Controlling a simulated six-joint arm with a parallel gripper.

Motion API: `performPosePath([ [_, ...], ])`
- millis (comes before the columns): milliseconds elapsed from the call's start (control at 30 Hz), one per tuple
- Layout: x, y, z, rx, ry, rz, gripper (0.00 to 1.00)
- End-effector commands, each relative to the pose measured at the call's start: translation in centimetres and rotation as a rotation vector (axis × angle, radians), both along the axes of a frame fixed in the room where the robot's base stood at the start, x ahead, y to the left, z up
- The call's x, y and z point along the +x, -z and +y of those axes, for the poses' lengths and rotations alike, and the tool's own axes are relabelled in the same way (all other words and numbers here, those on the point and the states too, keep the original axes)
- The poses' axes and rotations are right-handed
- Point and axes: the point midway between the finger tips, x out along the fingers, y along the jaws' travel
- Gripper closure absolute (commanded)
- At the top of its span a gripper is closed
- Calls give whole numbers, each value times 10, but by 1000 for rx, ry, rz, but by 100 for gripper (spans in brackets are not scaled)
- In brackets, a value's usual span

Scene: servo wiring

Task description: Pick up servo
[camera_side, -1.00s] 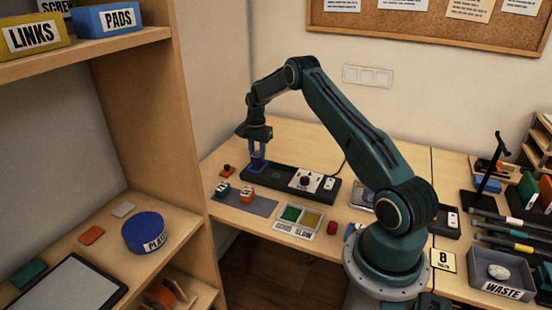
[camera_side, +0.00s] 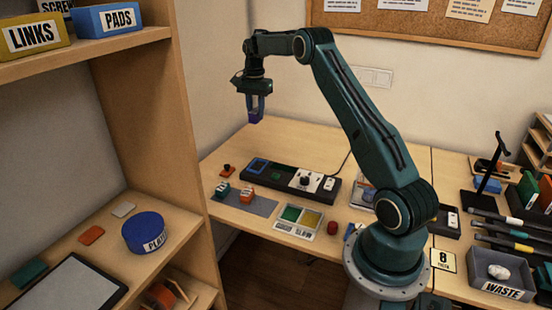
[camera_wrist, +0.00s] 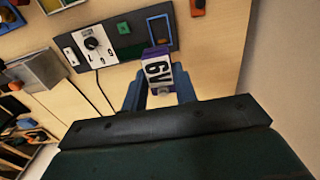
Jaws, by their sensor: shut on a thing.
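My gripper (camera_side: 255,106) is raised well above the far left of the table and is shut on a purple servo (camera_side: 256,117). In the wrist view the servo (camera_wrist: 158,75) sits between my two blue fingers (camera_wrist: 159,92), and its white label reads 6V. A green servo (camera_side: 222,189) and an orange servo (camera_side: 247,194) lie on a grey mat (camera_side: 262,207).
The board carries a knob (camera_side: 305,180) and a cable runs from it. A tray (camera_side: 298,232) with green and yellow compartments stands in front, beside a red button (camera_side: 333,227). A shelf (camera_side: 165,150) stands close on the left. The air around my gripper is clear.

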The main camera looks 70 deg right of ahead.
Motion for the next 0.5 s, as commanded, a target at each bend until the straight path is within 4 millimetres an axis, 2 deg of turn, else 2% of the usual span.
performPosePath([
  [500, 0, -5, 0, -1, 0, -1, 99],
])
